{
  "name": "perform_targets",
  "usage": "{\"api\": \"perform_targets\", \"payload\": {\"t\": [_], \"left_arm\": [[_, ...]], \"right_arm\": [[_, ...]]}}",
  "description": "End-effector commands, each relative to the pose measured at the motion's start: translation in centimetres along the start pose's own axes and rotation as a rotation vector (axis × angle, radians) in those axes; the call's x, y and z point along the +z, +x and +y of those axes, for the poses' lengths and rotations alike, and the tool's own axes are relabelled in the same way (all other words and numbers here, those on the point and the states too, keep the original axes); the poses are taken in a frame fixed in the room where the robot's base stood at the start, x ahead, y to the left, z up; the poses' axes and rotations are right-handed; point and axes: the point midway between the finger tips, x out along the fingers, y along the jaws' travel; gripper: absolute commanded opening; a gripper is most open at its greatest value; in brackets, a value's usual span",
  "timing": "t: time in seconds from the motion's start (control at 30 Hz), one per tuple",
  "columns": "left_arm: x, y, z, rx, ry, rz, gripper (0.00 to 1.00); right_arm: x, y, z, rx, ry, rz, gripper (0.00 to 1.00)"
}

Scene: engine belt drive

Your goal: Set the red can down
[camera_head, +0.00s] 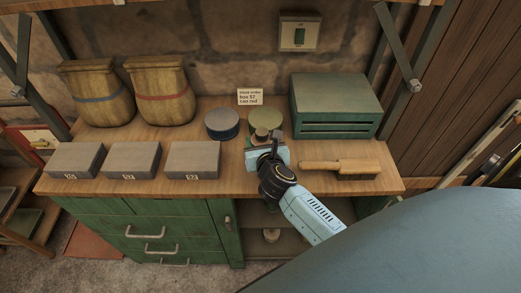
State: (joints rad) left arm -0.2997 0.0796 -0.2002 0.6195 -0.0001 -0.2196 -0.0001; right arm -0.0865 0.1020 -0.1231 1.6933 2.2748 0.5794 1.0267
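No can that is clearly red shows. A blue-sided can (222,125) with a grey lid stands on the workbench (215,185). A can with a greenish lid (266,118) stands to its right, partly hidden by my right gripper. My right gripper (268,139) reaches in from the lower right, over the bench just in front of the greenish can. A small brownish shape (261,134) shows at its fingers; I cannot tell whether it is held. Whether the fingers are open or shut is unclear. My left gripper is not in view.
A card (250,97) reads "can red" and apparently "box 57". Several grey boxes (193,160) line the front left; two sacks (160,90) stand behind. A green crate (335,105) is at the back right, with a wooden-handled brush (342,167) in front.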

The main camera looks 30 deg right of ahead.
Motion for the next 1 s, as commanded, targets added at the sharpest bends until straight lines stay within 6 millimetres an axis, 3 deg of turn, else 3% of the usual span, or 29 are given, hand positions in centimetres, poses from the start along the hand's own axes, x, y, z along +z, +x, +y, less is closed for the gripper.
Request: {"api": "perform_targets", "payload": {"t": [0.2, 0.6, 0.63, 0.77, 1.0], "left_arm": [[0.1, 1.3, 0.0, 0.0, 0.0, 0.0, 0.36], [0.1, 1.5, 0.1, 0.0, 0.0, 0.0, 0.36], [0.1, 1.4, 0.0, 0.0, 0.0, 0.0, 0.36], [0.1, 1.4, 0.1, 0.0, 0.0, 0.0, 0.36], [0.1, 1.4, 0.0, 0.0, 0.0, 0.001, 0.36]], "right_arm": [[-2.8, 0.9, 0.0, 0.001, -0.001, -0.001, 0.16], [-3.2, 1.0, 0.0, 0.001, 0.001, -0.002, 0.16], [-3.2, 1.0, 0.0, 0.0, 0.001, 0.001, 0.55], [-3.2, 1.0, 0.0, 0.0, 0.0, 0.001, 0.72], [-3.2, 1.0, 0.0, 0.0, 0.0, 0.0, 0.73]]}}
